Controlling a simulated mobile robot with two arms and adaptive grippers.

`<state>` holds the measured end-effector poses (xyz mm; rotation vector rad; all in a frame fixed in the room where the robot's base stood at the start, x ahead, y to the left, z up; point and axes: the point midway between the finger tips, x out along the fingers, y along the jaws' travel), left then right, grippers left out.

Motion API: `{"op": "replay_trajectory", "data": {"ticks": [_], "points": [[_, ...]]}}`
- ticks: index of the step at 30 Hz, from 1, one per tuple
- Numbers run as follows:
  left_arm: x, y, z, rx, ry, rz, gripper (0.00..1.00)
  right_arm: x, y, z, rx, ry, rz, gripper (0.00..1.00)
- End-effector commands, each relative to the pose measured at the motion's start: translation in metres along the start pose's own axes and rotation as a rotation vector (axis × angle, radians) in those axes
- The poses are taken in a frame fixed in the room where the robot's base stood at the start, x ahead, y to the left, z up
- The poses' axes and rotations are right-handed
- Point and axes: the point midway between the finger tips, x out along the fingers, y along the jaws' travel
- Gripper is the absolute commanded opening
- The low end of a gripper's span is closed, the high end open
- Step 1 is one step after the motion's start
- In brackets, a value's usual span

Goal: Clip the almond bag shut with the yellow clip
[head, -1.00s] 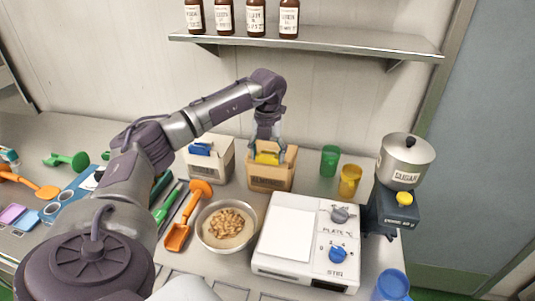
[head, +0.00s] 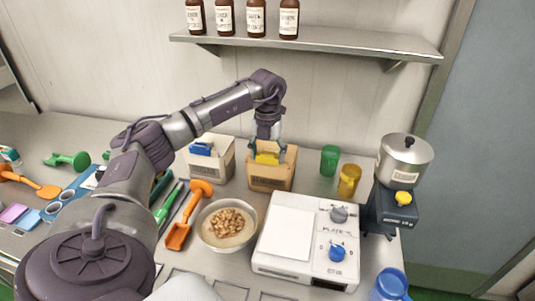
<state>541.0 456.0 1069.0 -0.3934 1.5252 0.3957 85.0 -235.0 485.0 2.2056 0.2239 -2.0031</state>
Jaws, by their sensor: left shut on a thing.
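The almond bag (head: 271,177) is a brown paper bag standing upright at the back of the counter, its label partly readable. The yellow clip (head: 267,159) is at the bag's top opening. My left gripper (head: 268,150) reaches down from above and is shut on the yellow clip. The fingers hide part of the clip, and I cannot tell whether the clip grips the paper. My right gripper is not in view.
A white bag with a blue clip (head: 201,149) stands just left. Green (head: 330,159) and yellow (head: 349,180) cups stand right. A bowl of nuts (head: 227,224) and a white hot plate (head: 306,240) are in front. A shelf (head: 305,46) with bottles hangs above.

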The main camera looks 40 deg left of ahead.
Motion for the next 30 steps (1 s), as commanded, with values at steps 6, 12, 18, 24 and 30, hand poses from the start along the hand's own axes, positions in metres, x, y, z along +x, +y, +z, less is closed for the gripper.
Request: {"op": "replay_trajectory", "data": {"ticks": [6,12,18,24,30], "points": [[0.01,-0.0005,-0.0033,0.002,0.015,0.007,0.54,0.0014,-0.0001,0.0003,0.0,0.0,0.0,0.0],[0.0103,-0.0008,-0.0034,0.002,0.015,0.006,0.56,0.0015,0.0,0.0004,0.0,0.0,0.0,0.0],[0.0121,-0.001,-0.0032,0.003,0.016,0.006,0.55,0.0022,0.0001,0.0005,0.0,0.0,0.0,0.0],[0.0161,-0.0013,-0.0025,0.004,0.015,0.005,0.49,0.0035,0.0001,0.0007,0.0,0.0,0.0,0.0],[0.0191,-0.0016,-0.002,0.004,0.015,0.005,0.45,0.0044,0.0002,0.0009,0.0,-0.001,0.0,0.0]]}}
